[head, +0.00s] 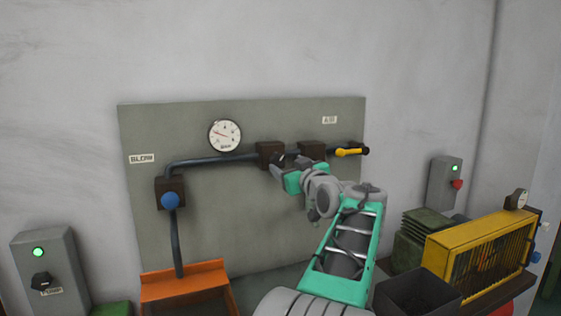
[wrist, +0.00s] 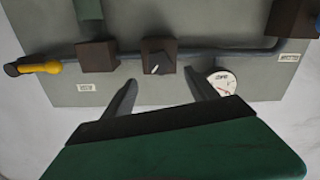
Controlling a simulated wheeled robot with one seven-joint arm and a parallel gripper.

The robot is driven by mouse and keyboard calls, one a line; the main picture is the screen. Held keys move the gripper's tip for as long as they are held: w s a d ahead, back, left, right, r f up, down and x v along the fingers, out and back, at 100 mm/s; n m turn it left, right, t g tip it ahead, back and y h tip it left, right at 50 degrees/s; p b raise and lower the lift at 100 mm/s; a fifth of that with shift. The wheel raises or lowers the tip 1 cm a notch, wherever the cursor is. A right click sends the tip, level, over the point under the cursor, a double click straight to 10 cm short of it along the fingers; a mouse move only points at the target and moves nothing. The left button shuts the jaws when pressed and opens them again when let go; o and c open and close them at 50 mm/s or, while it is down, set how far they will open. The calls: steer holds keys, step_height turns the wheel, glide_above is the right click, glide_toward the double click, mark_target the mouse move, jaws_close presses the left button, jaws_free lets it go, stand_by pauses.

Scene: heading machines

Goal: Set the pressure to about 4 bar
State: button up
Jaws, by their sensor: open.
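The round white pressure gauge (head: 225,135) is on the grey panel (head: 240,225), above the dark pipe. Its red needle points to the upper left; the numbers are too small to read. It also shows in the wrist view (wrist: 221,82), partly behind a finger. A dark block (head: 268,151) sits on the pipe to the right of the gauge. In the wrist view it carries a dark knob with a pale pointer mark (wrist: 155,69). My gripper (wrist: 164,83) is open and empty, facing this knob, with its fingers to either side in the picture and seemingly short of it.
A second dark block (head: 313,150) and a yellow valve handle (head: 352,152) are to the right. A blue knob (head: 170,200) is at lower left, above an orange bin (head: 185,278). A yellow caged machine (head: 480,250) stands right.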

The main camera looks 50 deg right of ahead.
mark_target(279, 159)
steer(key=p+x, duration=0.2)
steer(key=x, duration=0.4)
steer(key=shift+w+d+f, duration=0.1)
steer(key=shift+w, duration=0.15)
steer(key=shift+c, duration=0.2)
steer(key=c, duration=1.3)
